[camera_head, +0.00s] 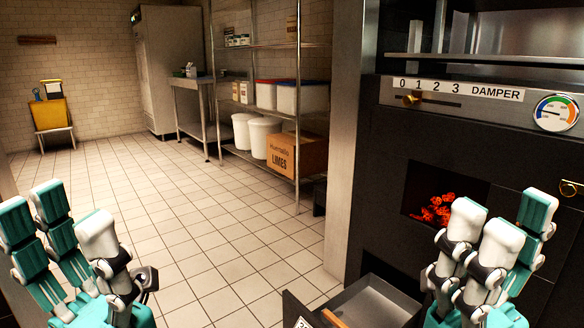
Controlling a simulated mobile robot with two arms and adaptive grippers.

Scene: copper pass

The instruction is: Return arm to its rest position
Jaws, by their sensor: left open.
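My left gripper (72,218) is at the lower left of the head view, over the tiled floor. Its teal and white fingers point up and stand apart, with nothing between them. My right gripper (515,222) is at the lower right, in front of the dark oven front. Its fingers also point up, but they overlap in this view, so the gap between them cannot be judged. No object shows in it. Most of both arms lies outside the picture.
A dark drawer (376,303) stands pulled out at the bottom, left of my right gripper. Red coals (433,210) glow in the oven opening. A damper slider (411,99) and gauge (556,113) sit above. A limes box (297,154) is on the shelving. The floor (170,215) between is clear.

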